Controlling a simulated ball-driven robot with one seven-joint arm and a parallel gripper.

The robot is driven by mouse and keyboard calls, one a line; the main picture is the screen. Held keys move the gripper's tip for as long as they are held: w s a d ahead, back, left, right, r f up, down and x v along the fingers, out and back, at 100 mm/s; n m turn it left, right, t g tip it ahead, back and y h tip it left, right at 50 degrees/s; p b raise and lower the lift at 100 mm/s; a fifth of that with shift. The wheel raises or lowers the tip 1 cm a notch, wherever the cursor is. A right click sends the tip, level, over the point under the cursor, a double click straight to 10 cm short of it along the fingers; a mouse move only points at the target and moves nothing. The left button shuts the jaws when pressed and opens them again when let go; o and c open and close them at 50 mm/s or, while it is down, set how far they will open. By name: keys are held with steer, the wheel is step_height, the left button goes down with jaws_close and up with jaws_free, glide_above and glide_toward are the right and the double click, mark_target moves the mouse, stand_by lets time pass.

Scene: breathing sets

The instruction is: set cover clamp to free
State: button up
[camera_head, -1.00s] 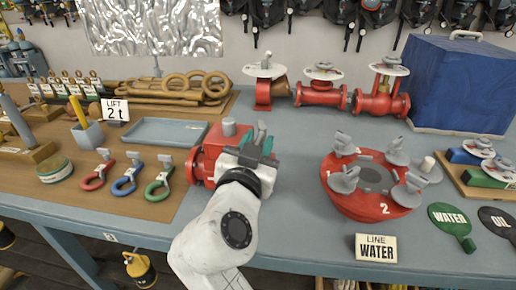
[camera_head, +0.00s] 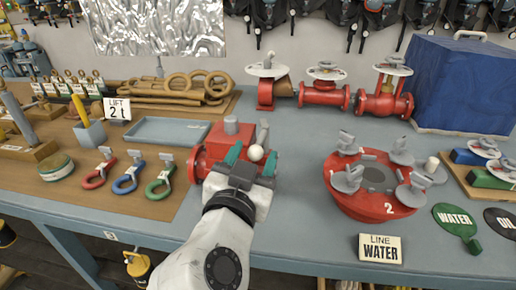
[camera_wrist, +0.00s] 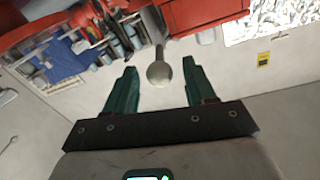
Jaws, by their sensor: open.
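A grey lever with a pale ball knob (camera_head: 256,153) stands at the right side of a red housing (camera_head: 222,136) on the bench. In the wrist view the ball knob (camera_wrist: 159,74) is in the gap between the green fingers, with its stem running up the picture. My gripper (camera_head: 252,158) is open at the front right of the red housing; in the wrist view (camera_wrist: 158,68) I see space on both sides of the knob. A red round cover (camera_head: 372,203) with several grey clamps (camera_head: 347,178) stands apart to the right. I cannot tell which part is the named clamp.
Red, blue and green shackles (camera_head: 160,181) lie to the left, near a blue-grey tray (camera_head: 168,131). Red valves (camera_head: 324,95) stand behind. A "LINE WATER" sign (camera_head: 380,249) stands at the front edge. Bench between the red housing and round cover is clear.

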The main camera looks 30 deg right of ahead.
steer(key=v, duration=0.5)
steer(key=shift+s+a+b, duration=0.2)
steer(key=shift+s+b, duration=0.1)
steer(key=shift+b, duration=0.05)
